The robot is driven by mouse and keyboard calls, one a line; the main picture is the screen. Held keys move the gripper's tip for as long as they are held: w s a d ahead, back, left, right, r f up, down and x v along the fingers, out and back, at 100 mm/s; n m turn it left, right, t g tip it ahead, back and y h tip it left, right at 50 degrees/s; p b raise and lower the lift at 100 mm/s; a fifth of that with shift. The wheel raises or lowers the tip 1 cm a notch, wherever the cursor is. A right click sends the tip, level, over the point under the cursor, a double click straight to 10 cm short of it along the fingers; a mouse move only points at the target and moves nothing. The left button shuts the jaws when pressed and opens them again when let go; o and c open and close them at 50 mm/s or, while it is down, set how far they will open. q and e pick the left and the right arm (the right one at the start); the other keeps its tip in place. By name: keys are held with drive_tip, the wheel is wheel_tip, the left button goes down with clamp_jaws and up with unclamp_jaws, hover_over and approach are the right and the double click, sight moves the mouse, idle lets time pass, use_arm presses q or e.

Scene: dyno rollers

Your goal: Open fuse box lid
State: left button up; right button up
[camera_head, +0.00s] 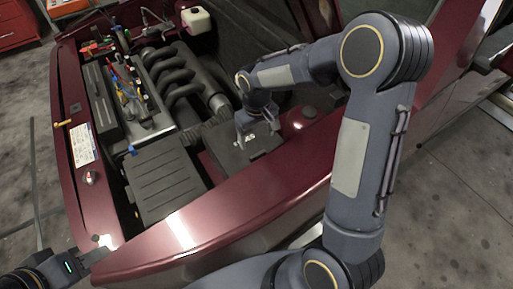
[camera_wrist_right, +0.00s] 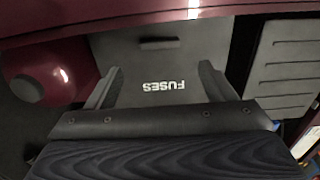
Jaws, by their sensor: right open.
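The fuse box (camera_head: 228,156) is a dark box in the engine bay, on the side near the front fender. In the right wrist view its flat grey lid (camera_wrist_right: 135,50) looks closed and carries the word FUSES upside down, with a small dark tab (camera_wrist_right: 158,43) near its far edge. My right gripper (camera_head: 257,132) is over the fuse box. In the right wrist view my right gripper (camera_wrist_right: 160,68) is open, with its fingers apart on either side of the lettering and nothing between them. Whether the fingertips touch the lid is unclear. My left gripper (camera_head: 95,256) is at the lower left, outside the car body.
The maroon fender (camera_head: 200,225) runs along the near side of the bay. A ribbed black cover (camera_head: 163,178) lies left of the fuse box, with the engine (camera_head: 180,80) behind. A white reservoir (camera_head: 197,20) stands at the back. My right arm hides part of the bay.

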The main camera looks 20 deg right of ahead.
sight(257, 153)
wheel_tip(257, 153, down, 8)
drive_tip(key=shift+s+r+p, duration=0.1)
drive_tip(key=shift+r+p, duration=0.15)
drive_tip(key=shift+p, duration=0.05)
drive_tip(key=c, duration=1.4)
drive_tip(key=shift+r, duration=0.15)
